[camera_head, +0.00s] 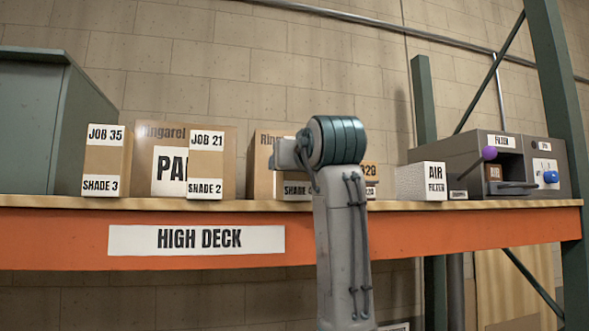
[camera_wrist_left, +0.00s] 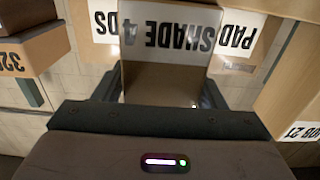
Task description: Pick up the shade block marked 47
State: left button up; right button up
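A tan block with a white label reading SHADE 4 (camera_head: 297,190) stands on the shelf. Its upper part is hidden behind my left arm in the head view, so I cannot read a 47. In the left wrist view the SHADE 4 block (camera_wrist_left: 165,80) is upside down, directly ahead of my left gripper (camera_wrist_left: 163,92). Its dark fingers lie apart, one by each side of the block; contact is unclear. Two similar blocks stand to the left: JOB 35, SHADE 3 (camera_head: 107,160) and JOB 21, SHADE 2 (camera_head: 206,165). My right gripper is out of view.
Ringarel boxes (camera_head: 160,145) stand close behind the blocks. The orange shelf beam (camera_head: 430,231) is labelled HIGH DECK. A box marked 320 (camera_head: 370,180) is partly hidden.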

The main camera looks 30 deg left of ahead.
pick_arm(q)
jog(key=shift+d, duration=0.1)
jog(key=c, duration=0.7)
jog(key=shift+c, duration=0.3)
jog(key=shift+r, duration=0.15)
